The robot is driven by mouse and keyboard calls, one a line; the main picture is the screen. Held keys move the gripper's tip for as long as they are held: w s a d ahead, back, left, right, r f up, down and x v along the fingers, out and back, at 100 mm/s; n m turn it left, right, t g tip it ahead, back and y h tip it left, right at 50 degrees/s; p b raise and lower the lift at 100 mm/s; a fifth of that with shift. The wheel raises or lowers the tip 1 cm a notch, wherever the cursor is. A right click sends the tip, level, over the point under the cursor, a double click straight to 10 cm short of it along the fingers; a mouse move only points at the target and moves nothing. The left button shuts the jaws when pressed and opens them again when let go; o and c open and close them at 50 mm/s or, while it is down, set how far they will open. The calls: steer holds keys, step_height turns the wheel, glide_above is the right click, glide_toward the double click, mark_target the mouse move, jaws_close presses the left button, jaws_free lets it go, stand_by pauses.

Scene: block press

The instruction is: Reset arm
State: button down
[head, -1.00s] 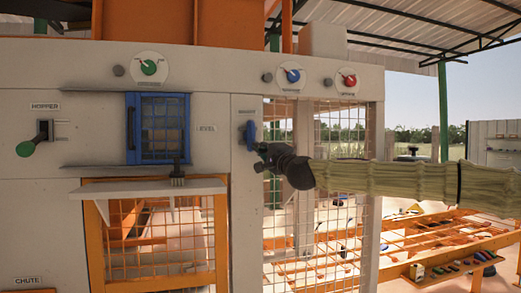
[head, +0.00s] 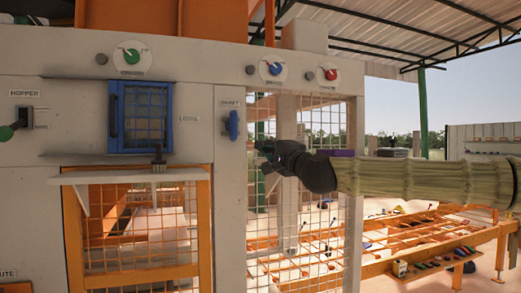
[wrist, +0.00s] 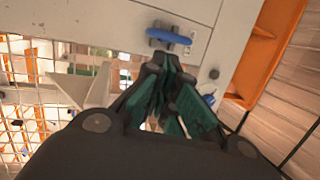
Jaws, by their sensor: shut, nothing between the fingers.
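My gripper (head: 263,157) is at the end of my sleeved arm, which reaches in from the right in the head view. It is in front of the mesh opening, a little right of and below the blue shift handle (head: 233,124). In the wrist view my gripper (wrist: 158,62) has its fingertips together with nothing between them. The blue handle (wrist: 169,36) shows just beyond the fingertips there, with a visible gap. The gripper is apart from the handle in the head view.
The press panel holds a blue-framed window (head: 141,117), a green-knobbed hopper lever (head: 12,130) and a small shelf (head: 138,175). Green, blue and red dials line the top. An orange rack (head: 420,262) with a tool tray stands at the right.

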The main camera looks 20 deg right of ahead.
steer(key=shift+s+d+f, duration=0.15)
steer(key=shift+s+f, duration=0.1)
steer(key=shift+s, duration=0.1)
stand_by(0.3)
